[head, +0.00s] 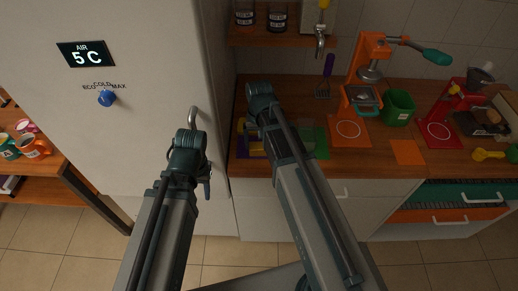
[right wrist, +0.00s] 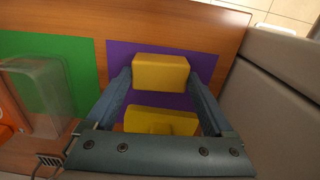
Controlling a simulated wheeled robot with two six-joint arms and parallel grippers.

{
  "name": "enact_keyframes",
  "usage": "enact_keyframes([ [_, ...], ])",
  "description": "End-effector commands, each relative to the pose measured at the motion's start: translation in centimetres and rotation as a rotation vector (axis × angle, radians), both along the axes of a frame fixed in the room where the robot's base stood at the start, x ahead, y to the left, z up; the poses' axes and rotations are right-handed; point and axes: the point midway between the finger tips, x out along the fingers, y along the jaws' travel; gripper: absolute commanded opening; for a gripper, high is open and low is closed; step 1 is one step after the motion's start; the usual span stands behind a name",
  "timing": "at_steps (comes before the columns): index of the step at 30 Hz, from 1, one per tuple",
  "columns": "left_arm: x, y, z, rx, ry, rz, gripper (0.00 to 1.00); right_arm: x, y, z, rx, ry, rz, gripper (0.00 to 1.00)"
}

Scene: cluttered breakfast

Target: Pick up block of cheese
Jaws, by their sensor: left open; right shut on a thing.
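A yellow block of cheese (right wrist: 160,70) lies over the purple mat (right wrist: 207,66) in the right wrist view. My right gripper (right wrist: 160,80) is shut on it, with a fingertip against each side. I cannot tell whether the block is clear of the mat. A second yellow thing (right wrist: 160,121) shows between the fingers nearer the palm, partly hidden by the gripper. In the head view my right arm covers most of this spot. My left gripper (head: 206,188) is open and empty in front of the fridge, away from the cheese.
A green mat (right wrist: 50,68) with a clear container (right wrist: 42,95) lies beside the purple one. The fridge (head: 140,120) stands close on the left of the counter. To the right are an orange press (head: 368,75), a green bin (head: 398,107) and a red machine (head: 447,115).

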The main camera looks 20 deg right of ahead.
Motion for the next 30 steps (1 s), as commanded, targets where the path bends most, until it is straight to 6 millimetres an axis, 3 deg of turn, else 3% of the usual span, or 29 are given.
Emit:
enact_keyframes([
  [3,0.0,0.0,0.0,0.0,0.0,0.0,0.5,0.0,0.0,0.0,0.0,0.0,0.0,0.26],
  [17,0.0,0.0,0.6,0.0,0.0,0.0,0.5,0.0,0.0,0.6,0.0,0.0,0.0,0.26],
  [30,0.0,0.0,4.3,0.0,0.0,0.0,0.5,0.0,-0.4,4.3,0.0,0.0,0.001,0.26],
])
